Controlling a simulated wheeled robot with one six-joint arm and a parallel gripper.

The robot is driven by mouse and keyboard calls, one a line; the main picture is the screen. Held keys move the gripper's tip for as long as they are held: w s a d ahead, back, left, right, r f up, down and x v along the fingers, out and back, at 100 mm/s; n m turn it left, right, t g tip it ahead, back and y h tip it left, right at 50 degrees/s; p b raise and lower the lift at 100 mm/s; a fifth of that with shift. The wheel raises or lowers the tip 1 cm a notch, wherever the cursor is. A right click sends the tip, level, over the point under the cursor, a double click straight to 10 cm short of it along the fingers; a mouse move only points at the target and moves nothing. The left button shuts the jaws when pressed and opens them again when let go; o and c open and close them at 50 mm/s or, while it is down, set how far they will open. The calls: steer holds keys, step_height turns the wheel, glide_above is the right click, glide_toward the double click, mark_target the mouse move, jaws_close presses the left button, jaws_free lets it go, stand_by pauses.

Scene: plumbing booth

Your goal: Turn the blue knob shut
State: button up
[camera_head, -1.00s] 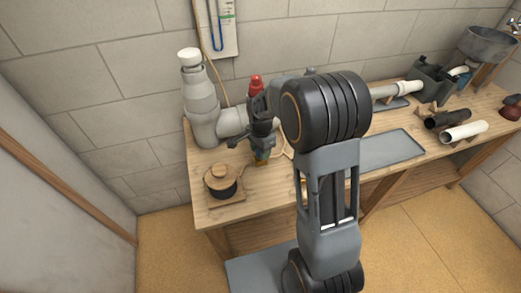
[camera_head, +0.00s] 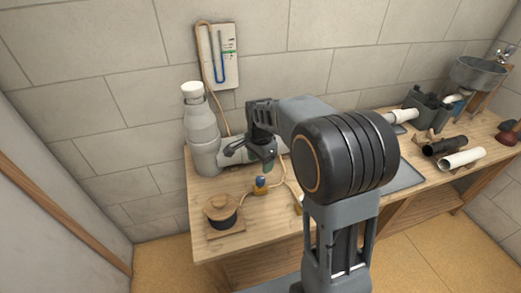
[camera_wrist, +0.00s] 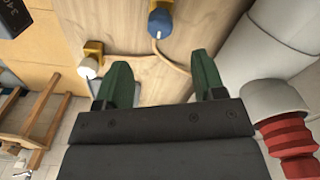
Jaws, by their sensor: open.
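The pot (camera_head: 221,212) stands left of the knob. Thick grey pipe (camera_head: 203,140) rises behind, and a gauge panel (camera_head: 217,55) hangs on the wall. In the wrist view a white knob (camera_wrist: 88,68) on brass and a red ribbed part (camera_wrist: 288,140) flank my gripper.

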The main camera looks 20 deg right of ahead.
steer(key=shift+r, duration=2.3)
steer(key=s+r+n+t+p, duration=0.1)
steer(key=s+r+n+p, duration=0.1)
steer(key=s+n, duration=0.5)
steer(key=s+r+n+t+p, duration=0.2)
steer(key=s+n, duration=0.4)
steer(key=s, duration=0.4)
steer(key=shift+a+r+n+t+p, duration=0.15)
steer(key=shift+r+n+t+p, duration=0.2)
steer(key=shift+r+p, duration=0.4)
steer(key=shift+f, duration=0.1)
